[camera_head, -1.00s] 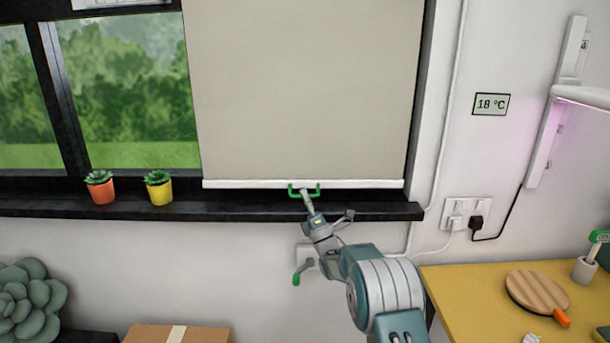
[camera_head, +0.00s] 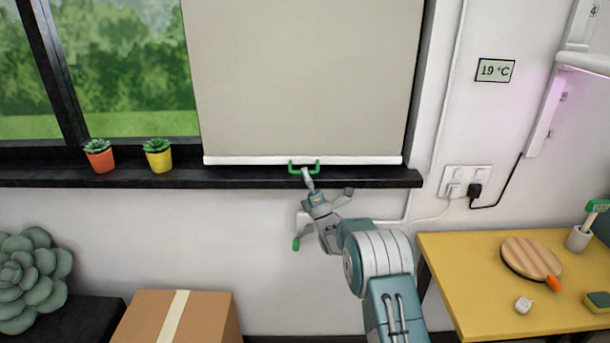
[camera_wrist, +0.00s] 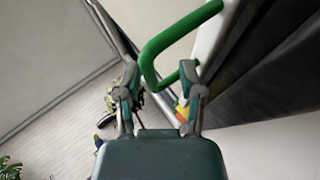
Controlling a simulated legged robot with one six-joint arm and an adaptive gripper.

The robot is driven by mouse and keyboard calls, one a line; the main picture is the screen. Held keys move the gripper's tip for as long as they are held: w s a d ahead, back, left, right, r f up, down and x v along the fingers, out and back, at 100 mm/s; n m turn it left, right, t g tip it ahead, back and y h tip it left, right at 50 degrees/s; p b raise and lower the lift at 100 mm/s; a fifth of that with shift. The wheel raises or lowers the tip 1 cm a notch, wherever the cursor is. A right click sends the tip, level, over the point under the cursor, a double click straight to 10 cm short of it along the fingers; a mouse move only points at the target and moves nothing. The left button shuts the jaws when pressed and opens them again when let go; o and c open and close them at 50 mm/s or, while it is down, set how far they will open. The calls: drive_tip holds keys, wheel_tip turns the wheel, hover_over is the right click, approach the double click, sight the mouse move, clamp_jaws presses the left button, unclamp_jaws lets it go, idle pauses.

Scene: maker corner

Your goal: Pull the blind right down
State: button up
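The beige roller blind (camera_head: 305,80) covers the right part of the window, and its white bottom bar (camera_head: 250,160) hangs just above the dark sill. A green loop handle (camera_head: 291,169) sits at the middle of the bar. My gripper (camera_head: 327,181) is at the handle with its fingers spread. One finger reaches the handle and the other stands apart to the right. In the wrist view the green handle (camera_wrist: 147,57) reaches between my gripper's (camera_wrist: 160,72) fingers, with its end against the right finger. Whether they touch is hard to tell.
The dark sill (camera_head: 220,178) runs below the bar, with two potted plants (camera_head: 158,157) on its left. A yellow table (camera_head: 470,275) stands at the right, and a cardboard box (camera_head: 200,310) is low at the left. The wall below the sill has free room.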

drive_tip(key=v, duration=1.2)
drive_tip(key=d+r+m+g+h, duration=0.3)
drive_tip(key=r+m+h, duration=0.8)
drive_tip(key=r+m, duration=0.3)
drive_tip(key=s+d+r+m+g+h, duration=0.2)
drive_tip(key=s+r+m+g+h, duration=0.15)
drive_tip(key=s, duration=0.25)
drive_tip(key=s+f+m+g, duration=0.2)
drive_tip(key=s+m+g, duration=0.1)
drive_tip(key=s, duration=0.9)
drive_tip(key=s+d+f+m+g+h, duration=0.1)
drive_tip(key=s+m+g, duration=0.3)
drive_tip(key=s, duration=0.8)
drive_tip(key=s+d+f+m+g, duration=0.1)
drive_tip(key=s+f+m+g, duration=0.2)
drive_tip(key=s, duration=1)
drive_tip(key=m, duration=0.3)
drive_tip(key=shift+d+f+g, duration=0.25)
drive_tip(key=shift+f+g, duration=0.1)
drive_tip(key=shift+f, duration=0.05)
